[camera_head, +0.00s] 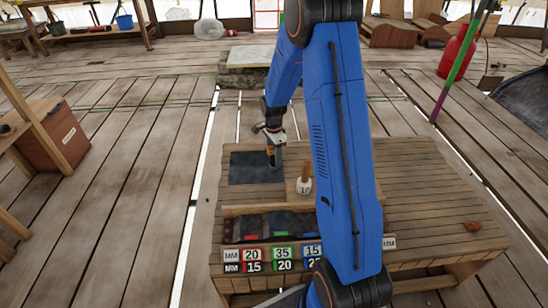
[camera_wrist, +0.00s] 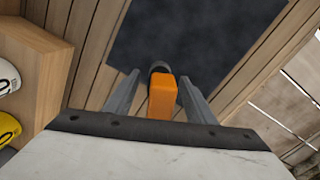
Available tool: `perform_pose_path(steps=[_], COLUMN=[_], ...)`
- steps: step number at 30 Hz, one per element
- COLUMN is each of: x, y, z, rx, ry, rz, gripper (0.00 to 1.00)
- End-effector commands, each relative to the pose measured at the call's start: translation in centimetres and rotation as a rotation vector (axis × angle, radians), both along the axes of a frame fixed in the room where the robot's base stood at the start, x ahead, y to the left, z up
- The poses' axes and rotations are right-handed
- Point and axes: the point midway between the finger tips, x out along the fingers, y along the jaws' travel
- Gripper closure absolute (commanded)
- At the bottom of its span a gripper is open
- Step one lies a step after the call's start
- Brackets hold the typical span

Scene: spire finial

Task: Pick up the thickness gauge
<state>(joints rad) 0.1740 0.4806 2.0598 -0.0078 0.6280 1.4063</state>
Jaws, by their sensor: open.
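An orange piece with a dark rounded end, likely the thickness gauge (camera_wrist: 163,97), shows between the two grey fingers of my gripper (camera_wrist: 160,88) in the wrist view. The fingers stand apart on either side of it, with a gap visible at the right. I cannot tell whether it touches the dark mat (camera_wrist: 185,40) behind it. In the head view my gripper (camera_head: 273,157) is over the right part of the dark mat (camera_head: 248,172) on the wooden bench, with a small patch of orange at its fingers. My blue arm hides part of the bench.
A wooden bin rack (camera_head: 262,208) with mm number labels lines the bench's front. A rusty-red piece (camera_head: 472,227) lies at the right. The bench's far right is mostly clear.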

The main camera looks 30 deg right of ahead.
Motion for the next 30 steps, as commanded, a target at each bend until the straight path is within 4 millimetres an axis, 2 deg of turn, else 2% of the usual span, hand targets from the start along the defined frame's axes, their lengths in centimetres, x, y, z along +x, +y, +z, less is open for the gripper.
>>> perform_pose_path(steps=[5, 9, 11, 18, 22, 30], x=[0.0, 0.0, 0.0, 0.0, 0.1, 0.1], y=[0.0, 0.0, 0.0, 0.0, 0.0, 0.0], z=[0.0, 0.0, 0.0, 0.1, 0.9, 5.5], rx=[0.000, 0.000, 0.000, 0.000, 0.000, -0.001], ry=[0.000, 0.000, 0.000, 0.000, -0.001, -0.004], rz=[0.000, 0.000, 0.000, 0.000, 0.000, 0.000], gripper=[0.52, 0.86, 0.99, 1.00, 1.00, 1.00])
